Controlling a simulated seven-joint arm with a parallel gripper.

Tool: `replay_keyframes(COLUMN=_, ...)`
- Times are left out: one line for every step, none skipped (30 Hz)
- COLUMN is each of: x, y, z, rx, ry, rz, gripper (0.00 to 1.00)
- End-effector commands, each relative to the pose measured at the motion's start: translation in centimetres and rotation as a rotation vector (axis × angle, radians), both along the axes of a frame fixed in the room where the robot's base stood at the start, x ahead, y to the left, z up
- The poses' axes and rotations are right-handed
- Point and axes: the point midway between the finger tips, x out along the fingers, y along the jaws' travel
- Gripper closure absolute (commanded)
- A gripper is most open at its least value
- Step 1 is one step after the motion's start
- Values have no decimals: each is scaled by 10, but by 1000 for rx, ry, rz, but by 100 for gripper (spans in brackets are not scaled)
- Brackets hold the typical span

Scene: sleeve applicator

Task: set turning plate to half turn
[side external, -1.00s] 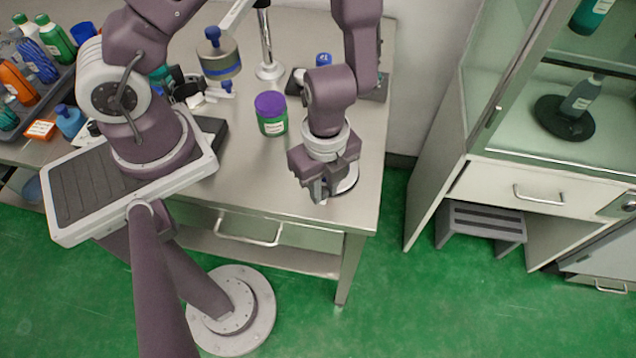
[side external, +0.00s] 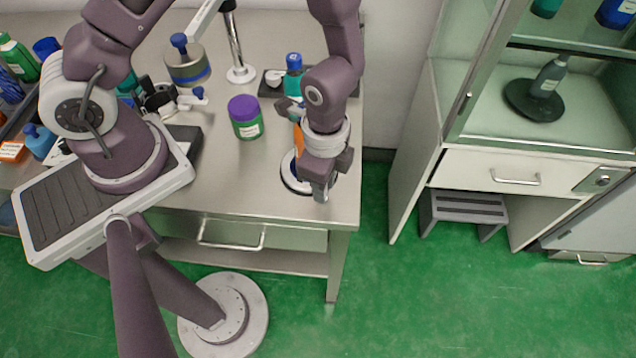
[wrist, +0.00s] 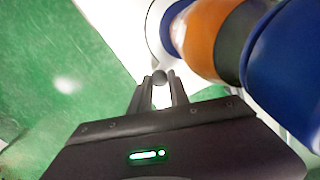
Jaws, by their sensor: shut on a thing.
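The turning plate (side external: 288,181) is a round disc with a pale rim and a dark blue edge, at the table's front right corner. An orange part of a bottle (side external: 298,138) shows above the plate, partly hidden by my arm. In the wrist view a large orange, dark and blue bottle (wrist: 205,38) fills the upper right, beside the plate's pale rim (wrist: 156,25). My gripper (side external: 320,196) is low at the plate's right front side. In the wrist view its fingers (wrist: 160,88) are shut on a small grey knob (wrist: 160,77) near the rim.
A purple-lidded green jar (side external: 245,117) stands left of the plate. A blue-topped bottle (side external: 293,63) stands behind it. The table (side external: 225,165) is clear between jar and front edge. A cabinet (side external: 520,165) stands to the right across a gap.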

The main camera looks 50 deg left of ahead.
Motion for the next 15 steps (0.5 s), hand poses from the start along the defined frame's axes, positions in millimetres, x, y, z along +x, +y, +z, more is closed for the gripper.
replay_keyframes(x=2, y=0, z=0, rx=2, ry=-1, rz=25, gripper=100)
replay_keyframes(x=3, y=0, z=0, rx=1, ry=-2, rz=39, gripper=100)
replay_keyframes(x=5, y=-1, z=0, rx=0, ry=-1, rz=59, gripper=100)
replay_keyframes(x=6, y=-1, z=0, rx=1, ry=-2, rz=74, gripper=100)
replay_keyframes(x=7, y=-1, z=0, rx=0, ry=-1, rz=88, gripper=100)
replay_keyframes(x=8, y=-1, z=0, rx=1, ry=0, rz=109, gripper=100)
replay_keyframes(x=10, y=-1, z=0, rx=1, ry=0, rz=123, gripper=100)
replay_keyframes(x=11, y=-2, z=0, rx=1, ry=0, rz=139, gripper=100)
replay_keyframes(x=12, y=-2, z=0, rx=1, ry=0, rz=158, gripper=100)
replay_keyframes(x=13, y=-2, z=0, rx=1, ry=0, rz=173, gripper=100)
replay_keyframes(x=14, y=-2, z=0, rx=1, ry=0, rz=188, gripper=100)
replay_keyframes(x=16, y=-3, z=0, rx=1, ry=0, rz=208, gripper=100)
replay_keyframes(x=17, y=-3, z=0, rx=1, ry=0, rz=224, gripper=100)
replay_keyframes(x=18, y=-3, z=0, rx=1, ry=0, rz=239, gripper=100)
replay_keyframes(x=20, y=-2, z=0, rx=1, ry=0, rz=259, gripper=100)
